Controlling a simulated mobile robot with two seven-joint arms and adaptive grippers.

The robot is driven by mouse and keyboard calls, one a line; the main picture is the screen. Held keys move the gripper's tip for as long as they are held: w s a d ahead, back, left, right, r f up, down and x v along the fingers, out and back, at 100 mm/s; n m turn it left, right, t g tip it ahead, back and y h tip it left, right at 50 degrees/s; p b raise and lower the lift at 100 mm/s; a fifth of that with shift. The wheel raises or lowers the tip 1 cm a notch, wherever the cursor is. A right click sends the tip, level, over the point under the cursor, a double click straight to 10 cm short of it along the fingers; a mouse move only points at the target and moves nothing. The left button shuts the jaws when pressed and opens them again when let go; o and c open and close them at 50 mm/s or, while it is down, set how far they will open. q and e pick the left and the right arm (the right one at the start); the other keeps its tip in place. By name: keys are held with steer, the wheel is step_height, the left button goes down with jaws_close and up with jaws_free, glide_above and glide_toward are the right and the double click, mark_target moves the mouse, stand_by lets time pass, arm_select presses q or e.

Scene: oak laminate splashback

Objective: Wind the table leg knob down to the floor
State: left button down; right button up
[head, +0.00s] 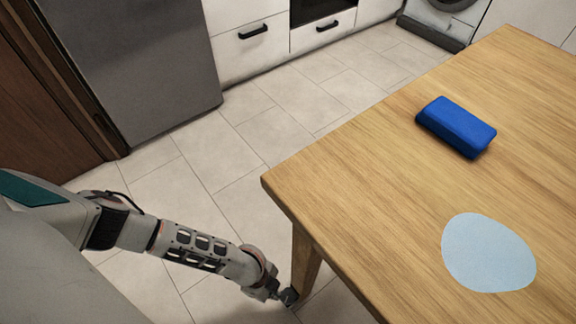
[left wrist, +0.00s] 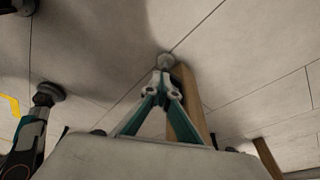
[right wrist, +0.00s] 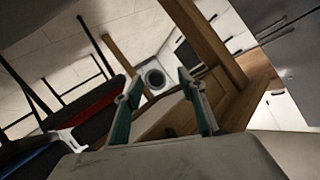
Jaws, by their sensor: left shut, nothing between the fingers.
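The wooden table (head: 385,165) has its near corner leg (head: 306,262) showing below the top in the head view. In the left wrist view the leg (left wrist: 186,105) runs to a small round grey knob (left wrist: 165,60) at its foot, by the floor. My left gripper (head: 288,296) is low beside the leg. In its wrist view its fingertips (left wrist: 163,78) come together right at the knob, with nothing seen between them. I cannot tell whether they touch the knob. My right gripper (right wrist: 158,90) is open and empty, its fingers well apart.
A blue sponge-like block (head: 457,126) and a pale blue round patch (head: 488,252) lie on the tabletop. A grey cabinet or fridge (head: 135,65) stands at the back left. Tiled floor (head: 225,160) is clear left of the table. Dark chairs (right wrist: 85,110) show in the right wrist view.

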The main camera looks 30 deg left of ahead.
arm_select(q)
steer(key=shift+w+d, duration=0.1)
steer(key=shift+w, duration=0.15)
steer(key=shift+w+r, duration=0.1)
steer(key=shift+w, duration=0.5)
steer(key=shift+w+a, duration=0.2)
steer(key=shift+w, duration=0.55)
steer(key=shift+w+d, duration=0.1)
steer(key=shift+d, duration=0.1)
steer(key=shift+a, duration=0.1)
stand_by(0.3)
